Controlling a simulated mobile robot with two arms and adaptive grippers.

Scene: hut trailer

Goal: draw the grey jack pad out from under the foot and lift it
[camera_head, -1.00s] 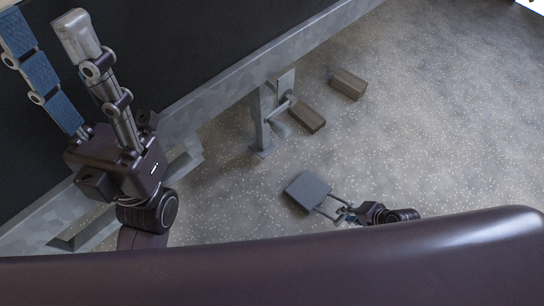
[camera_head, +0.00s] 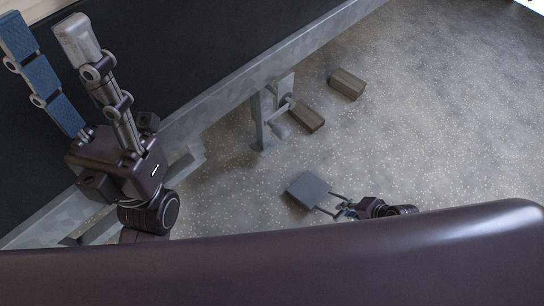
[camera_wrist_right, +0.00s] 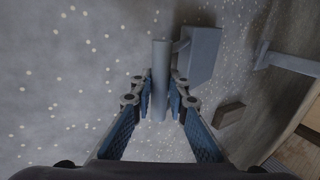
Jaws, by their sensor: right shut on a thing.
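The grey jack pad (camera_head: 309,188) is a flat square plate with a handle of two bars on its lower right side. It is clear of the foot (camera_head: 262,148), with bare floor between them. My right gripper (camera_head: 345,209) is at the handle end. In the right wrist view my right gripper (camera_wrist_right: 161,95) is shut on the grey handle bar (camera_wrist_right: 160,62), and the pad (camera_wrist_right: 204,54) shows beyond it. Whether the pad is off the floor is hard to tell. My left gripper (camera_head: 45,32) is open and empty, fingers upward, at the far left.
Two brown blocks lie on the speckled floor, one (camera_head: 307,116) beside the metal leg (camera_head: 257,118) and one (camera_head: 348,84) farther back. A long grey beam (camera_head: 225,96) runs along the dark wall. The floor at right is clear.

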